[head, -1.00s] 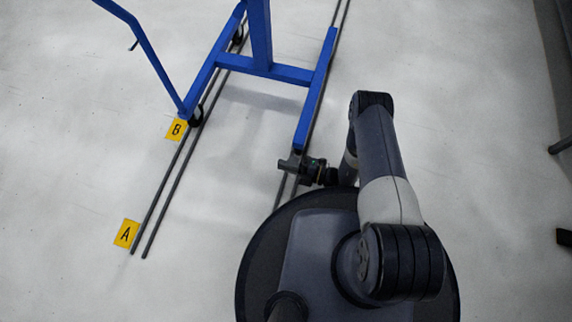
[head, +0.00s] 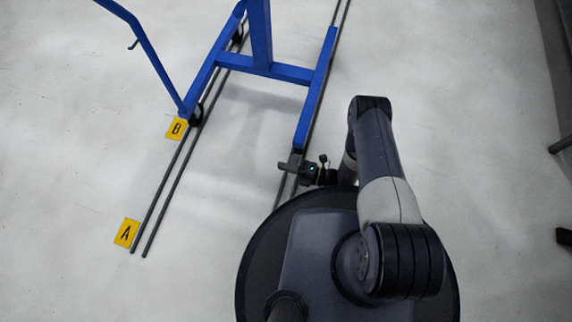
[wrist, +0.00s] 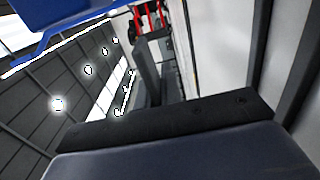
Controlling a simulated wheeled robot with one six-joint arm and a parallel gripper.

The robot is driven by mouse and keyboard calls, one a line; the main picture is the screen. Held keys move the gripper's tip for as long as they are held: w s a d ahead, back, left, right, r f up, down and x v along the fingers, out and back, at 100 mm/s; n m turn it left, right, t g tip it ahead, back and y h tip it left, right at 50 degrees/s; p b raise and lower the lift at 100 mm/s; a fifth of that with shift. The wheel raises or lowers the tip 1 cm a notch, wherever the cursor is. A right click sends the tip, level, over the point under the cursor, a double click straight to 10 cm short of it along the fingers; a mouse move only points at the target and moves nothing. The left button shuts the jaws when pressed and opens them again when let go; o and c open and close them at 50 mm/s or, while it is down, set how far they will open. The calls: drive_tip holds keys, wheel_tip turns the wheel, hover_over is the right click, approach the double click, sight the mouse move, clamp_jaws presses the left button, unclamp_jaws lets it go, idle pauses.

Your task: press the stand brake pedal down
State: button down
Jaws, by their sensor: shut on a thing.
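The stand is a blue frame (head: 262,40) with two long feet on the floor, and its right foot (head: 315,90) ends close to my gripper in the head view. My gripper (head: 290,166) is low, just beyond the near end of that foot. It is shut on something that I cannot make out. No brake pedal can be told apart there; it may be hidden by the dark parts at the foot's end. In the wrist view, a blue part of the stand (wrist: 75,22) crosses the top left, and the fingertips cannot be made out.
Dark rails (head: 165,205) run along the floor under the stand. Yellow markers A (head: 126,233) and B (head: 176,129) lie to their left. Red posts (wrist: 150,18) show in the wrist view.

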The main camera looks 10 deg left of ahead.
drive_tip(key=shift+f+n, duration=0.35)
drive_tip(key=shift+n, duration=0.35)
drive_tip(key=shift+f+n, duration=0.3)
drive_tip(key=shift+n, duration=0.4)
drive_tip(key=shift+w, duration=0.1)
drive_tip(key=c, duration=1.6)
unclamp_jaws()
drive_tip(key=shift+s+d, duration=0.15)
drive_tip(key=shift+d, duration=1.65)
drive_tip(key=shift+s+d, duration=0.15)
drive_tip(key=shift+d, duration=1.65)
drive_tip(key=shift+s+d, duration=0.15)
drive_tip(key=shift+d, duration=1.65)
drive_tip(key=shift+w+a, duration=0.15)
drive_tip(key=shift+a, duration=1.65)
drive_tip(key=shift+w+a, duration=0.15)
drive_tip(key=shift+a, duration=1.7)
drive_tip(key=shift+w+a, duration=0.15)
drive_tip(key=shift+a, duration=1.65)
